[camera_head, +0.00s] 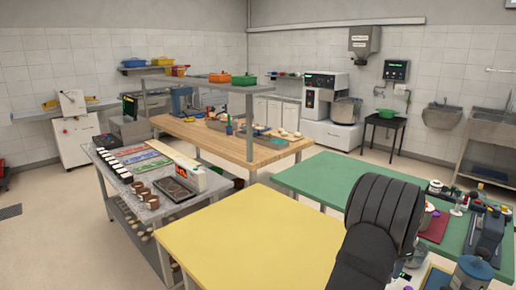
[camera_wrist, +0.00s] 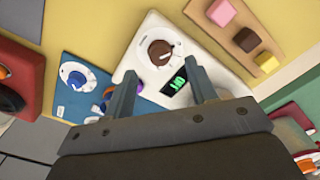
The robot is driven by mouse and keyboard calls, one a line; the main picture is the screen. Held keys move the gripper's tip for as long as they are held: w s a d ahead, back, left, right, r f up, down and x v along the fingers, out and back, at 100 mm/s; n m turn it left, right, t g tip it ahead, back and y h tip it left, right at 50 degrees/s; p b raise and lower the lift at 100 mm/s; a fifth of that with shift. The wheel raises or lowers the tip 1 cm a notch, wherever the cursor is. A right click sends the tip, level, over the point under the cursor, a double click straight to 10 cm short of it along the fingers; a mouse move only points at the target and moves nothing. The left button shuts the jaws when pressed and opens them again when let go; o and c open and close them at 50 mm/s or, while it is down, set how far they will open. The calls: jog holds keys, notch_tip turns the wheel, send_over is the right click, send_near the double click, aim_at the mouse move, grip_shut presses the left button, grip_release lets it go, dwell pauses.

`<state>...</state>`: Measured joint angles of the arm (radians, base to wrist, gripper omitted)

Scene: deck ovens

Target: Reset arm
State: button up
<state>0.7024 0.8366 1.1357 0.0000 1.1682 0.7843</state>
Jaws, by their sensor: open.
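My gripper (camera_wrist: 158,70) is open in the wrist view, its two grey fingers apart with nothing between them. The fingertips overlap a white scale-like device (camera_wrist: 205,68) with a green-lit display and a brown round item on top. I cannot tell how far above it they are. In the head view my dark arm rises at the lower right, and the gripper itself does not show there.
A blue board (camera_wrist: 72,92) with a white-and-blue round item lies left of the device. A wooden board (camera_wrist: 225,40) holds pink, brown and yellow blocks. The yellow table (camera_head: 240,235) looks clear in the head view; a green table (camera_head: 325,180) adjoins it.

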notch_tip(320, 180, up, 9)
dwell(0.3)
jog(key=shift+o, duration=0.2)
jog(key=o, duration=1)
jog(key=s+d+r+n+t+h, duration=0.1)
jog(key=s+d+r+n+h, duration=0.45)
jog(key=s+r, duration=0.75)
jog(key=d+f, duration=0.1)
jog(key=f, duration=0.2)
jog(key=d+f+n, duration=0.1)
jog(key=d+f, duration=0.1)
jog(key=f, duration=0.1)
jog(key=d+f+n+y, duration=0.1)
jog(key=f, duration=0.2)
jog(key=shift+w+d+f, duration=0.25)
jog(key=shift+w+d, duration=0.05)
jog(key=shift+w, duration=0.05)
jog(key=v, duration=1)
jog(key=shift+s, duration=0.1)
